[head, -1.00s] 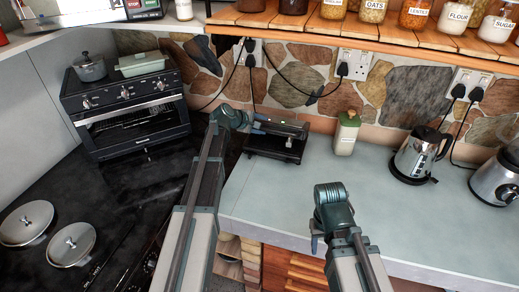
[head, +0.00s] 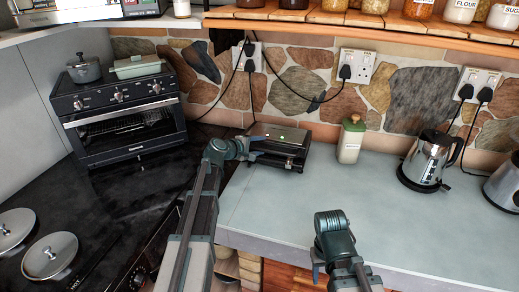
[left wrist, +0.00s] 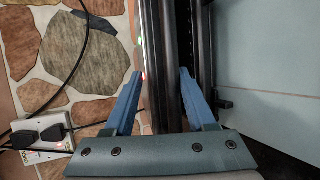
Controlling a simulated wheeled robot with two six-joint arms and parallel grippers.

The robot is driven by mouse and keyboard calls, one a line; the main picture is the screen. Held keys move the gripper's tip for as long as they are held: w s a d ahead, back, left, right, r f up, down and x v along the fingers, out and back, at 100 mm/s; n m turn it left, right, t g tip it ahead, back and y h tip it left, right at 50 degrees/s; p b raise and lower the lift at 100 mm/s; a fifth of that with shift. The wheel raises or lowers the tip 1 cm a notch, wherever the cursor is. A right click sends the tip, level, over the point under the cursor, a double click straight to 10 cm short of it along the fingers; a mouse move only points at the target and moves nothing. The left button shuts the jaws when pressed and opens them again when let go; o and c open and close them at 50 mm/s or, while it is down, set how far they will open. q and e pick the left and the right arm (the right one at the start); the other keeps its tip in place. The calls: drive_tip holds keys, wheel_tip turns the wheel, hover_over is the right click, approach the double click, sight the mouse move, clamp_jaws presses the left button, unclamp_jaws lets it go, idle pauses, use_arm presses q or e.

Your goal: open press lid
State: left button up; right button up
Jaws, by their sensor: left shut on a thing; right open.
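The dark press (head: 285,136) stands at the back left of the grey counter, beside the stove. A small green light shows on its top. My left gripper (head: 262,147) reaches it from the left at the front. In the left wrist view, the two blue fingers (left wrist: 162,85) of that gripper sit on either side of a dark bar (left wrist: 163,45), the press handle, shut on it. I cannot tell clearly how far the lid is raised. My right arm is folded low at the front of the counter, and its fingers do not show.
A green-topped bottle (head: 351,140) stands right of the press, and a steel kettle (head: 427,157) further right. A toaster oven (head: 126,115) is at left. Cords hang from wall sockets behind. The counter's middle is clear. Lidded pots (head: 48,258) are at front left.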

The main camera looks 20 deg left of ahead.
use_arm(q)
drive_tip(key=p+v, duration=0.5)
drive_tip(key=v, duration=1)
drive_tip(key=shift+s, duration=0.5)
idle(0.8)
drive_tip(key=shift+a+f, duration=0.1)
idle(0.5)
